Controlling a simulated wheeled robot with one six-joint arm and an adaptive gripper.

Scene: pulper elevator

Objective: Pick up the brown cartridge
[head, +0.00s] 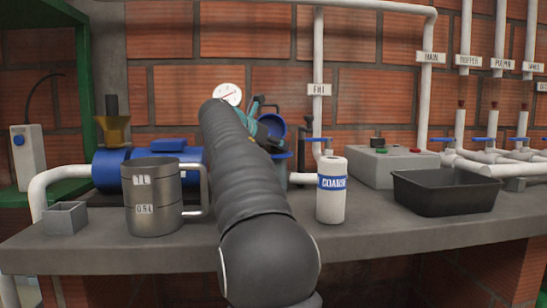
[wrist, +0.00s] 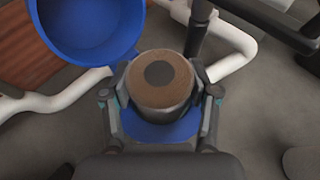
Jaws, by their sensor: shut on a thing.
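The brown cartridge (wrist: 178,88) is a short cylinder in the wrist view, with a brown round end and a dark disc at its centre. My gripper (wrist: 161,75) has a finger on each side of it and is shut on it. A blue part (wrist: 158,132) shows just below the cartridge; I cannot tell whether they touch. In the head view my arm hides the cartridge and most of my gripper.
An open blue housing (wrist: 95,30) is close by at upper left in the wrist view, with white pipes around it. On the counter (head: 375,232) stand a steel jug (head: 152,205), a white COARSE cartridge (head: 331,205), a black tray (head: 445,198) and a grey control box (head: 380,170).

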